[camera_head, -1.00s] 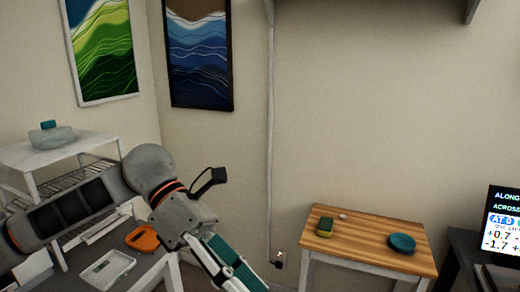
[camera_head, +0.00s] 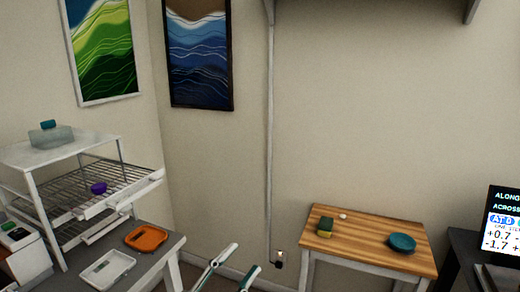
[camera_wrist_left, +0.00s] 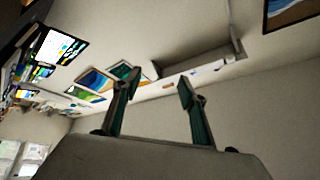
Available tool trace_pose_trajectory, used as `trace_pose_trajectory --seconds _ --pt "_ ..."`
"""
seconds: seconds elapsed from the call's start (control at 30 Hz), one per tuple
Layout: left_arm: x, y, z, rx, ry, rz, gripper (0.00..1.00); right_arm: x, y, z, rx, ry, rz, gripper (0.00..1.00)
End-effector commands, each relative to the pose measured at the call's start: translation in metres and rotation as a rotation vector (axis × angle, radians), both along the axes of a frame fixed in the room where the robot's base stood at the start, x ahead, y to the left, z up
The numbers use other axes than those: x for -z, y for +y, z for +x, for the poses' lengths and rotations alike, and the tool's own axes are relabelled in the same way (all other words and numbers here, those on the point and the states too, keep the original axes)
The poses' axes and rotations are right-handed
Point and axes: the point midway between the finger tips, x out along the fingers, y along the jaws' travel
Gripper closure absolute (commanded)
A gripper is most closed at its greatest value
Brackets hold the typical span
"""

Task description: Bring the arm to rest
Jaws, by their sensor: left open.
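My left gripper (camera_head: 238,268) shows at the bottom of the head view, low and left of the wooden table. Only its fingers are in view there; the arm behind them is out of frame. In the left wrist view its two fingers (camera_wrist_left: 157,90) stand wide apart with nothing between them. That wrist camera looks out over the room at a tilt, with walls, pictures and a shelf behind the fingers. My right gripper is not in view.
At left, a grey bench (camera_head: 150,262) carries an orange tray (camera_head: 146,238) and a white tray (camera_head: 107,270). A wire rack (camera_head: 75,205) holds a purple item (camera_head: 99,188).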

Motion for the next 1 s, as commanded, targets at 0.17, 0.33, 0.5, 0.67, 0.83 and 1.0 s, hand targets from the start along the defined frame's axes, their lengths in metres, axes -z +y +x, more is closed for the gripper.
trace_pose_trajectory --seconds 0.17,0.33,0.5,0.67,0.83,1.0 --pt "0.115 0.053 -0.008 -0.173 0.395 -0.087 0.58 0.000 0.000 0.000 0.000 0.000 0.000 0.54" --pt "0.217 0.098 -0.047 -0.315 0.720 -0.146 0.58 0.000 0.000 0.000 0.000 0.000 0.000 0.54" --pt "0.300 0.135 -0.108 -0.437 0.998 -0.186 0.58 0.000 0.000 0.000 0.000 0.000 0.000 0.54" --pt "0.346 0.156 -0.156 -0.512 1.167 -0.209 0.58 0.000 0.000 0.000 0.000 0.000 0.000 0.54" --pt "0.364 0.165 -0.178 -0.544 1.236 -0.217 0.58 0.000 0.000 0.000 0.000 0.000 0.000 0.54" --pt "0.365 0.165 -0.179 -0.546 1.241 -0.217 0.58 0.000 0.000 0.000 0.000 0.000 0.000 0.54"
